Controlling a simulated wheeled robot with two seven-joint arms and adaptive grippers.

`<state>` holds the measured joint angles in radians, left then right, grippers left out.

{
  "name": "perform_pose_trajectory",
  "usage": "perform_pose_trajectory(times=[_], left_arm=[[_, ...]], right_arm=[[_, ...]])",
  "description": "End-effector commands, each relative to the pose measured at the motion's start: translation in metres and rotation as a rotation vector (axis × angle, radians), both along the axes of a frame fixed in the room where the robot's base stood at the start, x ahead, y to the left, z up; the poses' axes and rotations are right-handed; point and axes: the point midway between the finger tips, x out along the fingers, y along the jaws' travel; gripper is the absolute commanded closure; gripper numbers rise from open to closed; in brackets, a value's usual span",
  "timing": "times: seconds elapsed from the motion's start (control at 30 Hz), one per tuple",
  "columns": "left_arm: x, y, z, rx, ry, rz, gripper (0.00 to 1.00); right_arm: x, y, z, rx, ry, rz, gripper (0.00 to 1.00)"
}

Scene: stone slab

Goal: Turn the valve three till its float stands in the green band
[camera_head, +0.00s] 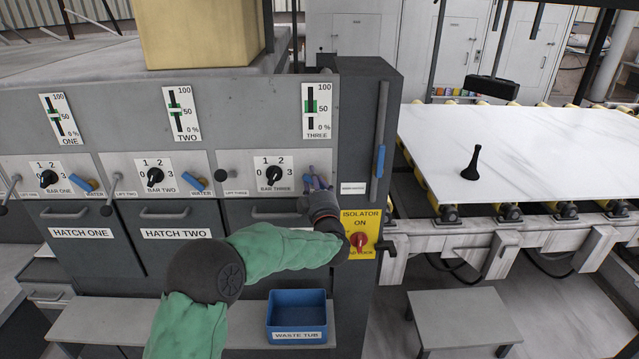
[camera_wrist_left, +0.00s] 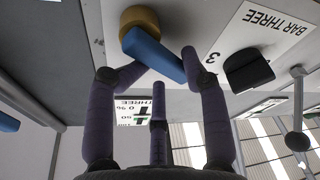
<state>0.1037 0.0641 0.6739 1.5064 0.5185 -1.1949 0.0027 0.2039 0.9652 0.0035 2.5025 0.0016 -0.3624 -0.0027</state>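My left gripper (camera_head: 318,184) is at the valve three, right of the BAR THREE dial (camera_head: 273,174). In the left wrist view the valve's blue handle (camera_wrist_left: 158,55) on its orange hub (camera_wrist_left: 138,18) lies slantwise between the bent fingers (camera_wrist_left: 163,66). The fingertips lie against its two sides and appear closed on it. In the head view the gripper covers most of this valve. The gauge THREE (camera_head: 315,110) stands above, with its green band near 50; I cannot clearly make out its float. My right gripper is not in view.
The yellow isolator plate (camera_head: 361,221) with a red switch is just right of my left wrist. A blue waste tub (camera_head: 297,311) is on the ledge below. Valves one (camera_head: 88,184) and two (camera_head: 195,182) are to the left. A white slab (camera_head: 540,150) lies on rollers at right.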

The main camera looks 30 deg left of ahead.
Motion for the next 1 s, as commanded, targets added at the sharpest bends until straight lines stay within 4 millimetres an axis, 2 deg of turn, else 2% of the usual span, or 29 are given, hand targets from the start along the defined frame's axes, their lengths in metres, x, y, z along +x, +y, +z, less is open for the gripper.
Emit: perform_pose_trajectory(times=[0.03,0.27,1.0], left_arm=[[0.000,0.000,-0.012,-0.008,0.023,0.000,0.61],[-0.001,-0.002,-0.013,-0.007,0.025,-0.003,0.61],[-0.043,-0.029,-0.007,-0.003,0.013,-0.005,0.61]], right_arm=[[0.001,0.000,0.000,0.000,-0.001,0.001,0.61],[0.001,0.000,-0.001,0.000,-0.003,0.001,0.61],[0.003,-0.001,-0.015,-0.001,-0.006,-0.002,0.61]])
